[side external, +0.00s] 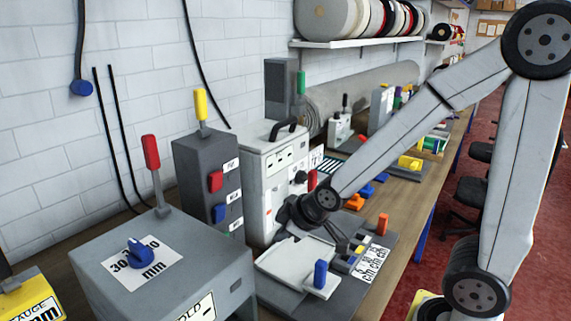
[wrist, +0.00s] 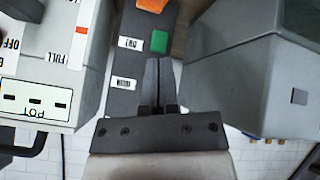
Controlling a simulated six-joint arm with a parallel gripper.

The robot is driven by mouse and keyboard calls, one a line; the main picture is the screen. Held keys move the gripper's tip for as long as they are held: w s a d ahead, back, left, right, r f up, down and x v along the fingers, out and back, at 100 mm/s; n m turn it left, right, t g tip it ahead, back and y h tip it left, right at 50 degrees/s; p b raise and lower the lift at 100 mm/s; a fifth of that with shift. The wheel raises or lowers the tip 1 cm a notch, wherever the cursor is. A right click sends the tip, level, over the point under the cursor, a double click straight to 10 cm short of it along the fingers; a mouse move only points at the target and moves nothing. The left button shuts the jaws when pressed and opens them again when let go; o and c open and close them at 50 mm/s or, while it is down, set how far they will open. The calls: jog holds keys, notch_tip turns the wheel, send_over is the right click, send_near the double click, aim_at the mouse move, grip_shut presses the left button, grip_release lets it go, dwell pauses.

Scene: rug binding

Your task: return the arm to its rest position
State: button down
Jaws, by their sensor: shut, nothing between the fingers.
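My gripper (side external: 287,213) is at the end of my arm in the side external view, low beside the white machine and above the work surface. Its fingers look small and dark there. In the wrist view my gripper (wrist: 158,62) has its two dark fingers together, with nothing between them. The fingertips appear just below a green switch (wrist: 159,41) on a dark panel; I cannot tell whether they touch it. My arm reaches in from the right, bent at a high elbow.
The white machine (side external: 265,165) and the dark switch tower (side external: 190,165) stand close by. A grey box (side external: 105,255) with a red lever is at front left; a grey box (wrist: 240,70) fills the wrist view's right. A pale tray (side external: 290,262) lies below.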

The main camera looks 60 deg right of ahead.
jog(key=s+f+m+g, duration=0.4)
jog(key=s+g, duration=0.1)
jog(key=s, duration=0.2)
jog(key=shift+a+f+m, duration=0.25)
jog(key=shift+f+m, duration=0.05)
jog(key=shift+f, duration=0.1)
dwell(0.6)
